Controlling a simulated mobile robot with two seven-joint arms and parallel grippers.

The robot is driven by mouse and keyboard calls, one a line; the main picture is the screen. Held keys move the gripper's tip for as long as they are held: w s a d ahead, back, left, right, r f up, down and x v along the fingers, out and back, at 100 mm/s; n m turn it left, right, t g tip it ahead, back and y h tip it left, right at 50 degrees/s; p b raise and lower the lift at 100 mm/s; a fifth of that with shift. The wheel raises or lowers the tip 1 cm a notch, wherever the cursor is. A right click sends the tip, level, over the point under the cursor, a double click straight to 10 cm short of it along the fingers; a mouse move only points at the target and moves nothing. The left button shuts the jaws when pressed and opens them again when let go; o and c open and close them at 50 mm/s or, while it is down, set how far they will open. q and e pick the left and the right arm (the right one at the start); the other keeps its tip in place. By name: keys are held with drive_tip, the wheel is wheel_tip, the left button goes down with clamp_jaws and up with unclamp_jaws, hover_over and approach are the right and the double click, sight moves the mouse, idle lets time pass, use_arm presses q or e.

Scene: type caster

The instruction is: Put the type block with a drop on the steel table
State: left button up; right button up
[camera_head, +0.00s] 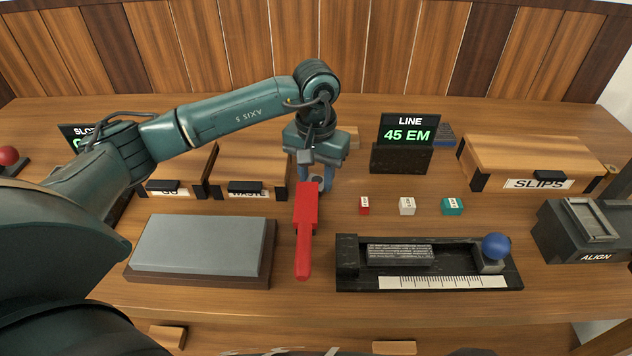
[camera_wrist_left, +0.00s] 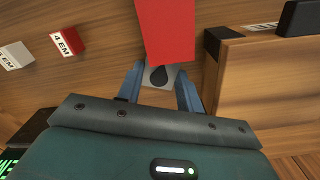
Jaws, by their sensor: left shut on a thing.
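My left gripper (camera_head: 316,180) points down behind the red-handled piece. It is shut on a small pale grey type block with a black drop (camera_wrist_left: 160,76), which shows between its blue fingers in the left wrist view. In the head view the block is mostly hidden by the gripper. The flat grey slab on a brown base, which looks like the steel table (camera_head: 200,243), lies in front of the gripper to the left, apart from it. Its top is bare. My right gripper is not in view.
A red piece with a handle (camera_head: 304,225) lies right beside the held block and beside the slab. Wooden drawer boxes (camera_head: 250,170) stand behind the slab. A black composing tray (camera_head: 430,282) and small red, white and teal blocks (camera_head: 407,206) are at right.

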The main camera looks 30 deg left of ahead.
use_arm(q)
drive_tip(key=c, duration=0.6)
drive_tip(key=shift+o, duration=0.2)
wheel_tip(320, 180, up, 10)
drive_tip(key=shift+b, duration=0.3)
